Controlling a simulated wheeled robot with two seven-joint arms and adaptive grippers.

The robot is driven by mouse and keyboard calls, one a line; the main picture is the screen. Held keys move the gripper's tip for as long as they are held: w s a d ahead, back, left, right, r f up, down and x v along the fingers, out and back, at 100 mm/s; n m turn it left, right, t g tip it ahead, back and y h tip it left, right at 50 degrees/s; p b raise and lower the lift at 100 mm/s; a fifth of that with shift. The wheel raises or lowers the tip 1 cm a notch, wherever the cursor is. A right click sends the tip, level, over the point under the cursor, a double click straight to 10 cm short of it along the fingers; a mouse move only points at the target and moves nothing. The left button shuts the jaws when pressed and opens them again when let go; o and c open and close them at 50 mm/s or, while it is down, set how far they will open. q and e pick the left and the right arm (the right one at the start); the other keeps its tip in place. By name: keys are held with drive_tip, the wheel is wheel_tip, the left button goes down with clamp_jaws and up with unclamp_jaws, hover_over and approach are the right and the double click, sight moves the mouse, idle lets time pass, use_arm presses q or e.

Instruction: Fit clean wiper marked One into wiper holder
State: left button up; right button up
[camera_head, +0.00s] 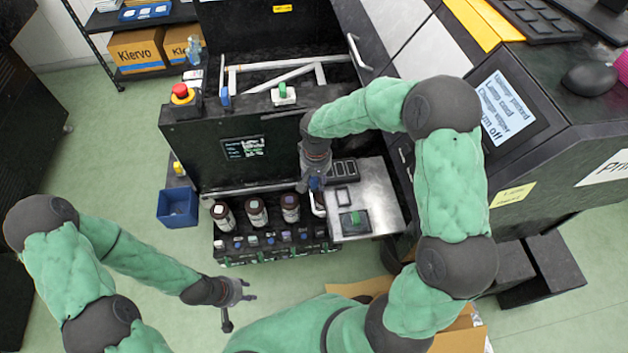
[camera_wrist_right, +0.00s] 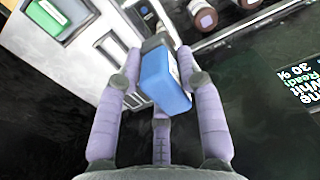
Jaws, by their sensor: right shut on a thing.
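My right gripper (camera_head: 314,180) is shut on a blue block-shaped piece (camera_wrist_right: 166,82), which I take to be the clean wiper. The piece has a pale label edge and a dark end; no marking "One" is readable. In the right wrist view it sits between the purple fingers (camera_wrist_right: 160,95). In the head view the gripper is over the front of the black machine, left of the metal tray (camera_head: 382,210). I cannot tell for sure which part is the wiper holder; a small square frame (camera_head: 343,196) lies on the tray. My left gripper (camera_head: 240,311) is open and empty, low over the floor.
A green block (camera_head: 355,218) sits in a dark recess on the tray. Several brown bottles (camera_head: 256,212) stand left of it on a rack. A screen (camera_head: 244,148) and red stop button (camera_head: 181,92) are on the machine.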

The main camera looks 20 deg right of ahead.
drive_tip(key=shift+s+d+f+b, duration=0.1)
drive_tip(key=shift+d+f+b, duration=0.5)
drive_tip(key=shift+f, duration=0.45)
drive_tip(key=shift+s+d+f+b, duration=0.15)
drive_tip(key=shift+d+f+b, duration=0.2)
drive_tip(key=shift+f+b, duration=0.55)
drive_tip(key=shift+s+d+f+b, duration=0.1)
drive_tip(key=shift+d+f+b, duration=0.4)
drive_tip(key=shift+f, duration=0.7)
drive_tip(key=shift+s+d, duration=0.1)
drive_tip(key=shift+d, duration=0.6)
hover_over(345, 198)
drive_tip(key=shift+w+f, duration=0.2)
drive_tip(key=shift+f, duration=0.15)
drive_tip(key=shift+f+b, duration=0.65)
drive_tip(key=shift+f, duration=0.3)
drive_tip(key=shift+f, duration=0.3)
drive_tip(key=shift+s+f+b, duration=0.1)
drive_tip(key=shift+s+b, duration=0.05)
drive_tip(key=shift+b, duration=0.15)
